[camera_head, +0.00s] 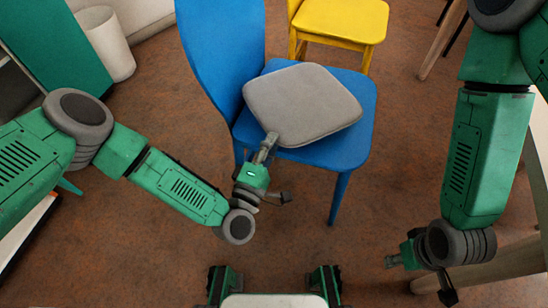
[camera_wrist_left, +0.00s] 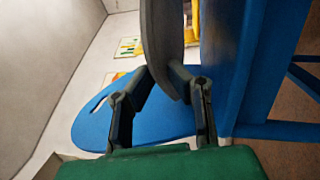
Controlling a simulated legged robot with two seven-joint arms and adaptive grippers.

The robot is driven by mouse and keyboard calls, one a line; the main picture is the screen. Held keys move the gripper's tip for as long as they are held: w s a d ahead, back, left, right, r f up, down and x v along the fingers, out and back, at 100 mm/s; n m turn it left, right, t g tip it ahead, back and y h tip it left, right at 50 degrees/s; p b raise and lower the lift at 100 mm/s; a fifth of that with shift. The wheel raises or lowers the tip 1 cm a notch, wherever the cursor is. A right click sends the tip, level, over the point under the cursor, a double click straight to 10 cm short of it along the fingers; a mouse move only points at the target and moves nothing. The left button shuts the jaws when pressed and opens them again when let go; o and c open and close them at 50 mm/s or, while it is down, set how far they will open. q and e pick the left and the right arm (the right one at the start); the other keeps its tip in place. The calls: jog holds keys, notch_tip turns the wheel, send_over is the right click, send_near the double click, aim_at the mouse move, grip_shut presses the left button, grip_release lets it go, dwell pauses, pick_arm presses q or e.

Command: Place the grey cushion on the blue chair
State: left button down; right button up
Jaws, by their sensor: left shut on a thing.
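The grey cushion (camera_head: 302,103) is a flat, rounded square over the seat of the blue chair (camera_head: 355,140). My left gripper (camera_head: 268,148) is shut on the cushion's near edge. In the left wrist view, the cushion (camera_wrist_left: 160,40) stands edge-on between the fingers of my left gripper (camera_wrist_left: 163,78). A narrow gap shows there between the cushion and the blue seat (camera_wrist_left: 250,60), so it appears held just above it. The chair's backrest (camera_head: 220,55) rises at the left. My right gripper (camera_head: 418,262) is low at the right, away from the chair; its fingers are unclear.
A yellow chair (camera_head: 343,22) stands behind the blue chair. A white bin (camera_head: 107,43) stands at the upper left. A wooden table leg (camera_head: 442,40) is at the upper right, and another wooden piece of furniture (camera_head: 500,262) is at the lower right. Brown floor lies open in front.

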pick_arm(q)
notch_tip(320, 180, down, 6)
jog(key=shift+r+b, duration=0.25)
jog(key=shift+b, duration=0.8)
jog(key=c, duration=1.8)
grip_release()
jog(key=shift+a, duration=0.2)
pick_arm(e)
jog(key=shift+a+f, duration=0.15)
jog(key=shift+f, duration=0.4)
jog(key=shift+a+f, duration=0.15)
jog(key=shift+f, duration=0.35)
pick_arm(q)
jog(key=shift+d, duration=0.1)
pick_arm(e)
jog(key=shift+d, duration=0.1)
